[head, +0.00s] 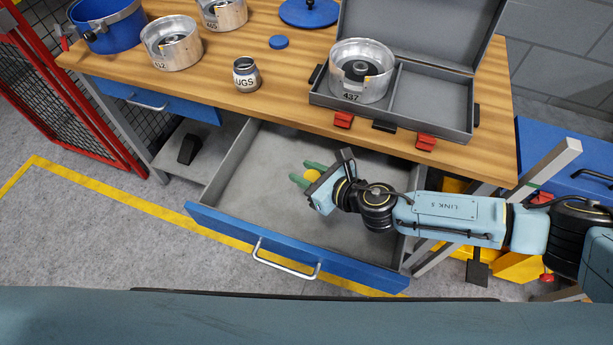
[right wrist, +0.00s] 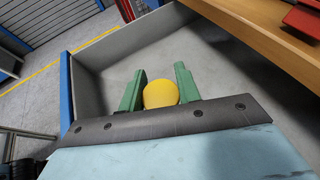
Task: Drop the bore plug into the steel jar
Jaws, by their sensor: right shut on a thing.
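My right gripper (head: 306,171) is over the open drawer, its green fingers shut on a yellow bore plug (head: 312,175). The right wrist view shows the round yellow plug (right wrist: 160,94) between the two green fingers (right wrist: 158,88). The steel jar (head: 246,75), small and with a label ending in "UGS", stands upright near the front edge of the wooden bench top. It is up and left of the gripper. A blue disc-shaped lid (head: 278,42) lies on the bench behind it. My left gripper is not in view.
The blue-fronted drawer (head: 290,250) is pulled out and looks otherwise empty. An open grey case (head: 432,100) on the bench holds housing 437 (head: 346,88). More metal housings (head: 172,50) and a blue pot (head: 112,30) stand left. The bench edge lies between drawer and jar.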

